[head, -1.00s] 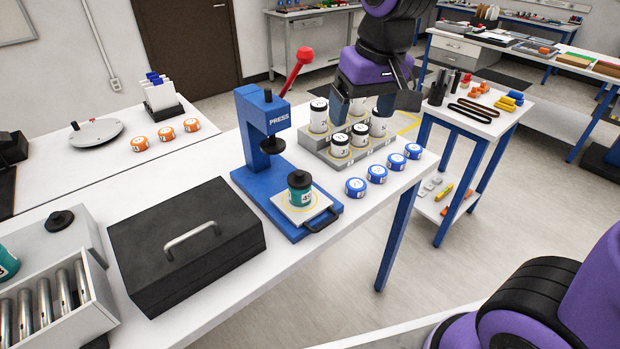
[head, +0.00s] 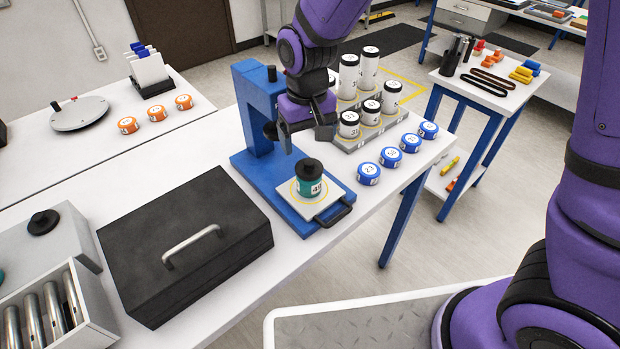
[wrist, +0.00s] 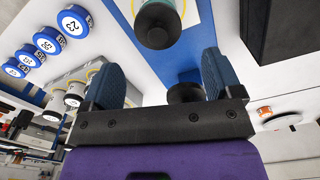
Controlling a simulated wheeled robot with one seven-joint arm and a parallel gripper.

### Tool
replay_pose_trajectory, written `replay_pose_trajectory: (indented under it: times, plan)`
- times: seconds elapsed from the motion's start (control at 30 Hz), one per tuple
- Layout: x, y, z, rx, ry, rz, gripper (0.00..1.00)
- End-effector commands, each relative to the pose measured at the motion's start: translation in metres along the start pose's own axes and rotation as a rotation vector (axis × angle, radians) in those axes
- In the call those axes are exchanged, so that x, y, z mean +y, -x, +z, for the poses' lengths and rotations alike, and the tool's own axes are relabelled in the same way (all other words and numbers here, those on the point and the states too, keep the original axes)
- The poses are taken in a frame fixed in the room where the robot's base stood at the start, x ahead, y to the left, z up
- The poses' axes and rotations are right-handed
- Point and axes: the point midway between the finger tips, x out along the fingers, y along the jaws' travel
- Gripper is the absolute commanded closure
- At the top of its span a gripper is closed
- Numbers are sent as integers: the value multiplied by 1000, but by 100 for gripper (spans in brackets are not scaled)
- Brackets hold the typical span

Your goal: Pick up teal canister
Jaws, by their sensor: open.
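The teal canister (head: 311,183) has a black knobbed lid and a white label. It stands upright on the white plate of the blue press (head: 252,150), inside a yellow ring. In the wrist view the canister (wrist: 158,28) is at the top, beyond the fingertips. My gripper (head: 305,138) is open and empty, above and behind the canister, beside the press head. In the wrist view its two blue fingers (wrist: 160,80) are spread apart. The gripper partly hides the press head, whose black ram shows between the fingers in the wrist view (wrist: 186,92).
A black toolbox (head: 185,245) lies left of the press. Several blue-lidded pucks (head: 390,157) line the table's front right edge. A grey stepped rack (head: 372,130) holds several white canisters behind them. The press plate has a black handle (head: 334,212) at its front.

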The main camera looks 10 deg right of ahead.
Motion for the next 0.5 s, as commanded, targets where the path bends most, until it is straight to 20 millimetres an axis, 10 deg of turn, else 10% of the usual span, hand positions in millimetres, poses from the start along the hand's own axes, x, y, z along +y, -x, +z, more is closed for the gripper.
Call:
replay_pose_trajectory:
  times: [0.5]
  plan:
    - [4,-53,4,-3,-1,1,15]
